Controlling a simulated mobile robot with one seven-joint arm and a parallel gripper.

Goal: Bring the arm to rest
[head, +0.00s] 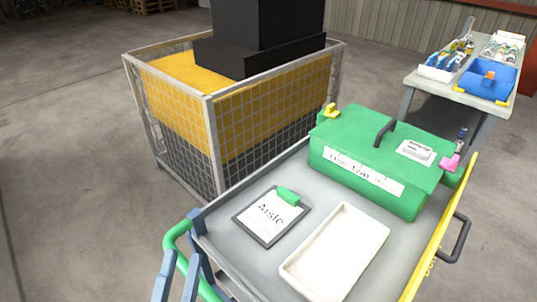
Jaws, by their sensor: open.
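A grey trolley top (236,262) fills the lower right. On it stand a green lidded box (345,138) with a dark handle, a clipboard (270,217) marked "Aisle" with a green clip, and an empty white tray (335,252).
A wire mesh cage (212,110) with yellow panels stands left of the trolley, with a large black block (268,40) above it. A side table (415,82) at the upper right holds a blue bin (487,80). A green tube handle (170,240) is at the lower left. Floor at far left is clear.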

